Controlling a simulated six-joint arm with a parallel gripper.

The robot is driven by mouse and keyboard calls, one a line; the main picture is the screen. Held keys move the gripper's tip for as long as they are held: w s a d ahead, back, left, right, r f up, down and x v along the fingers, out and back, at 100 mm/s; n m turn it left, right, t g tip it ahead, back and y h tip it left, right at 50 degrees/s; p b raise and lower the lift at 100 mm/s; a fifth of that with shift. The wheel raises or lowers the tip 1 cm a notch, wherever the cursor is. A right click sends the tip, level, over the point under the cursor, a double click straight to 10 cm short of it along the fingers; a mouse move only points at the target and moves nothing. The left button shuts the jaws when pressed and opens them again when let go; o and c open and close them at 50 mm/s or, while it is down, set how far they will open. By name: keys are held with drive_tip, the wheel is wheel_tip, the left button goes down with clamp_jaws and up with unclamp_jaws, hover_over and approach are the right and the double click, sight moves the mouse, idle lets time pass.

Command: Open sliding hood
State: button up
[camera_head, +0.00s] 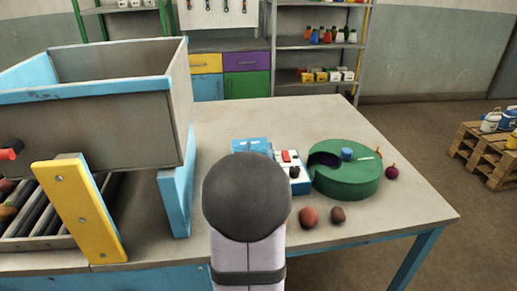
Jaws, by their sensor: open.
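A large grey box-like hood (110,130) with light blue trim stands at the left of the table. It looks hollow at the top and sits above a bed of dark rollers (45,212). A yellow post (80,208) and a blue panel (176,190) stand at its near right side. A red-tipped dark knob (8,154) shows at the left picture edge; I cannot tell if it is the hood's handle. My arm, with a dark round joint, rises at the bottom middle, to the right of the hood. My gripper is not visible.
On the table (400,215), a blue box with red and white parts (290,170), a green round block (345,182) and several small reddish balls (308,217) lie right of my arm. Shelves (320,45) and coloured drawers (245,62) stand behind. A pallet (485,155) is at far right.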

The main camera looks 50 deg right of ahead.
clamp_jaws()
drive_tip(key=shift+w+a+b+x, duration=0.2)
drive_tip(key=shift+b+x, duration=0.15)
drive_tip(key=shift+x, duration=0.8)
drive_tip(key=shift+w+a+b+x, duration=0.1)
drive_tip(key=shift+w+b+x, duration=0.25)
drive_tip(key=shift+x, duration=0.75)
drive_tip(key=shift+w+a+b+x, duration=0.1)
drive_tip(key=shift+b+x, duration=0.3)
drive_tip(key=shift+x, duration=0.75)
unclamp_jaws()
drive_tip(key=shift+b+v, duration=0.7)
drive_tip(key=shift+v, duration=3.05)
